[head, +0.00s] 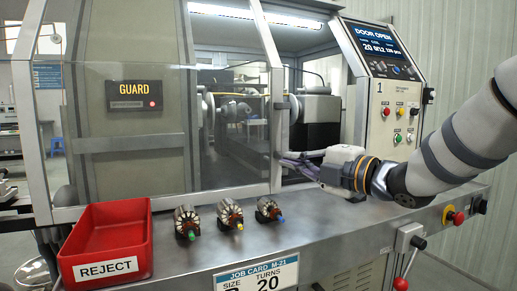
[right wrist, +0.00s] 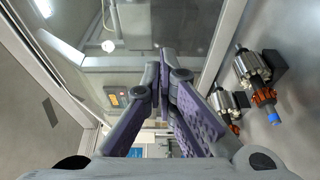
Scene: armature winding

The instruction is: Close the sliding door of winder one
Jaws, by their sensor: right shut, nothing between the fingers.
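The sliding door (head: 238,150) of winder one is a clear pane in a pale metal frame. It stands partly open, with a gap to its right showing the machine's inside. The control panel screen (head: 380,42) reads "DOOR OPEN". My right gripper (head: 281,158) reaches in from the right, its fingertips at the door's right frame post. Whether they touch it is unclear. In the right wrist view the purple-padded fingers (right wrist: 163,60) are together and empty, with the door frame (right wrist: 222,48) close beside them. My left gripper is out of view.
A red REJECT tray (head: 105,238) stands on the front ledge at left. Three armatures (head: 230,216) lie to its right, below the door. A job card (head: 258,275) hangs at the front edge. Buttons and a red knob (head: 458,217) sit at right.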

